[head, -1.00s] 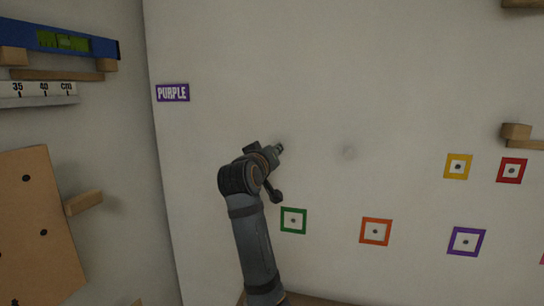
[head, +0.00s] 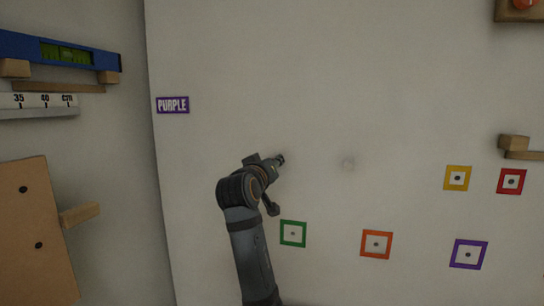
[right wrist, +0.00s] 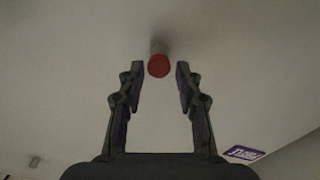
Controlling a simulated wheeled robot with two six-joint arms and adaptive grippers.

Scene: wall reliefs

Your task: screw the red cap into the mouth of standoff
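The red cap (right wrist: 158,66) shows as a red disc at the end of a short grey standoff (right wrist: 158,47) on the wall in the right wrist view. My right gripper (right wrist: 160,70) is open, with one finger on each side of the cap and a visible gap to both. How deep the cap sits in the standoff's mouth cannot be told. In the head view my right gripper (head: 280,159) is close to the pale wall, and it hides the cap. My left gripper is not in view.
A pale round fitting (head: 348,163) is on the wall to the right. A purple label (head: 173,105) is at the upper left. Green (head: 293,233), orange (head: 376,244) and purple (head: 468,254) square frames are lower right. A wooden ledge (head: 515,144) juts out at right.

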